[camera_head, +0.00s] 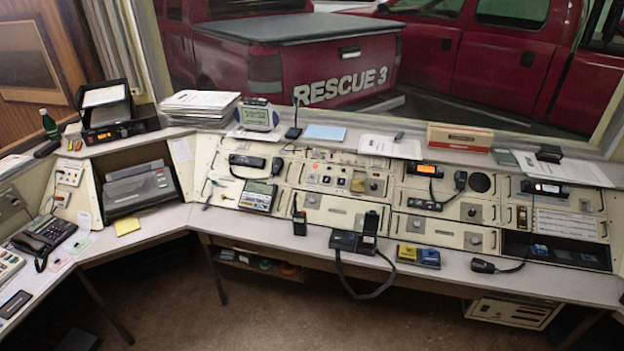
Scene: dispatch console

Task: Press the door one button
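I cannot make out which control is the door one button, because the labels are too small to read. The dispatch console (340,213) has sloped cream panels with knobs and small buttons. A cluster of small buttons and knobs sits on its middle panel (345,181). A yellow and blue box-like device (418,256) lies on the front of the desk, right of centre. Neither of my grippers shows in the head view.
A black device with a looped cable (354,240) stands on the desk's front edge. A small handheld radio (299,222) stands left of it. A corded microphone (483,266) lies at right. A desk phone (45,236) is at far left. Bare desk (260,226) shows at front left.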

